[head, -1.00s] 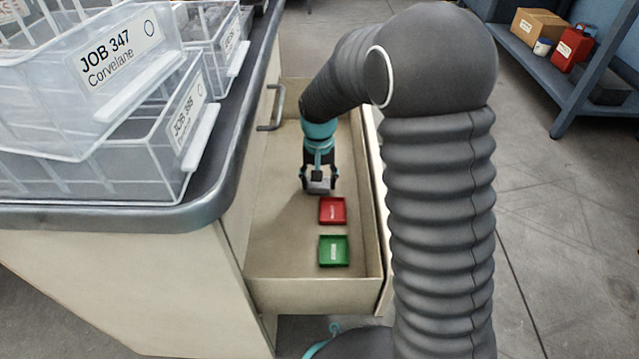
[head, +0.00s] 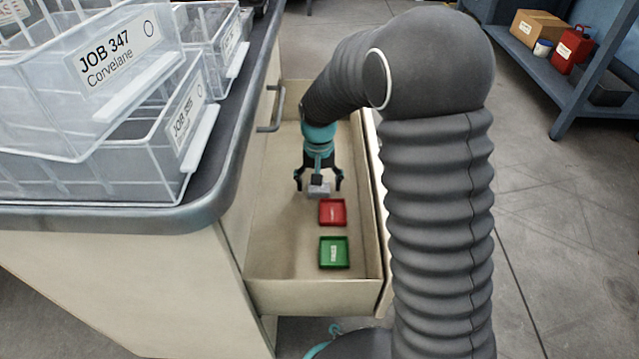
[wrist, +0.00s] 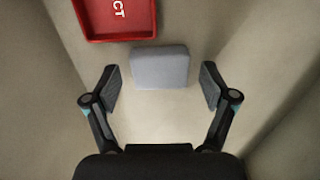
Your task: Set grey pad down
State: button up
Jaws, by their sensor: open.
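The grey pad (wrist: 160,68) lies flat on the drawer floor, just beside the red tray, and the two look apart by a narrow gap in the wrist view. In the head view the pad (head: 320,191) shows below my gripper, partly hidden by it. My gripper (wrist: 160,84) is open, with one finger on each side of the pad and clear space between each finger and the pad. It also shows in the head view (head: 319,184), above the drawer floor.
The open drawer (head: 315,297) holds a red tray (head: 332,212) and a green tray (head: 334,252) in a row toward the near end. Its walls stand close on both sides. Clear plastic bins (head: 110,75) stand on the bench at left. A shelf (head: 545,72) stands far right.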

aim_at(319, 187)
notch_tip(319, 187, up, 11)
jog(key=p, duration=0.2)
jog(key=s+d+r+t, duration=0.1)
jog(key=s+d+r, duration=0.2)
jog(key=s, duration=0.3)
jog(key=s+d+r+t, duration=0.1)
jog(key=s+d+r, duration=0.3)
jog(key=s+r, duration=0.1)
jog(key=s+d+r+t, duration=0.2)
jog(key=s+d+r, duration=0.2)
jog(key=s, duration=0.3)
jog(key=shift+s+d, duration=0.2)
jog(key=shift+s, duration=0.2)
jog(key=s+d+f+t, duration=0.1)
jog(key=s+d, duration=0.1)
jog(key=s, duration=0.5)
jog(key=shift+s+d+t, duration=0.25)
jog(key=shift+t, duration=0.05)
